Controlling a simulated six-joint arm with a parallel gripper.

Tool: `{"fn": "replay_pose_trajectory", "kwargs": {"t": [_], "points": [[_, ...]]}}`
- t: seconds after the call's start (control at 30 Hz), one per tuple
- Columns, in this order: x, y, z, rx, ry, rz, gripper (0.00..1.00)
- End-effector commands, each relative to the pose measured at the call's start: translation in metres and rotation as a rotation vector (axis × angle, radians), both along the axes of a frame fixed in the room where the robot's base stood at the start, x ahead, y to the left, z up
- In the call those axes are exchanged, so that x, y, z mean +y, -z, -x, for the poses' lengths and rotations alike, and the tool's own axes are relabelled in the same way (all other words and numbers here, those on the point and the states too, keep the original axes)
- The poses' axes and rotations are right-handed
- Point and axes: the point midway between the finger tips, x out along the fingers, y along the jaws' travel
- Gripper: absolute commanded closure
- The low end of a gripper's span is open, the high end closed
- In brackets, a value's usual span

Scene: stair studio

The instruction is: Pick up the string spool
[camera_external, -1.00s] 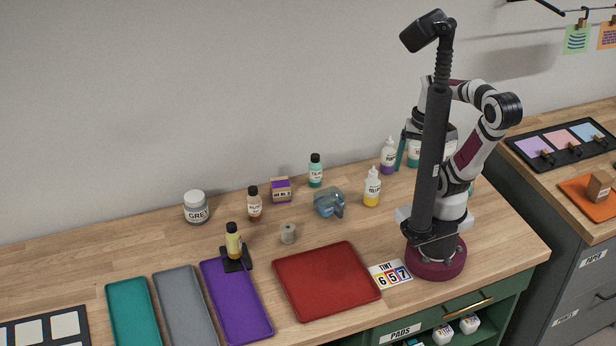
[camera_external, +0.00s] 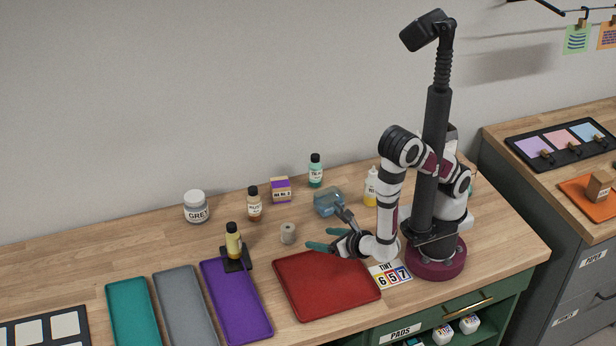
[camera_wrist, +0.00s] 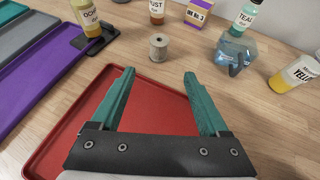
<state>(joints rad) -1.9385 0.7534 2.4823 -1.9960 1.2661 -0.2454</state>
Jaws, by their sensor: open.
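The string spool (camera_external: 288,233) is a small pale beige cylinder standing upright on the wooden bench, behind the red tray's back edge. It also shows in the wrist view (camera_wrist: 158,46), ahead of my fingers and roughly midway between them. My gripper (camera_external: 324,229) has teal fingers spread apart and empty. It is low over the back right part of the red tray, to the right of the spool and not touching it. In the wrist view my gripper (camera_wrist: 158,76) points toward the spool with a gap of tray and bench in between.
A translucent blue object (camera_external: 327,202) stands close behind my gripper. A yellow bottle on a black stand (camera_external: 236,264) is left of the spool. Several bottles and a purple box (camera_external: 281,190) stand behind. The red tray (camera_external: 300,302) lies in front. Bench around the spool is bare.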

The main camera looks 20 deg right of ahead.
Motion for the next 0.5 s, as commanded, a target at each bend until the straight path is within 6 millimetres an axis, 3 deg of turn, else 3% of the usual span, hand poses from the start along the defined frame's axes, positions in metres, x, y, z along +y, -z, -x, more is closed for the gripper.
{"fn": "replay_pose_trajectory", "kwargs": {"t": [0.3,0.5], "points": [[0.027,0.040,-0.067,0.001,0.001,0.003,0.22],[0.036,0.051,-0.087,0.001,-0.001,0.001,0.22]]}}
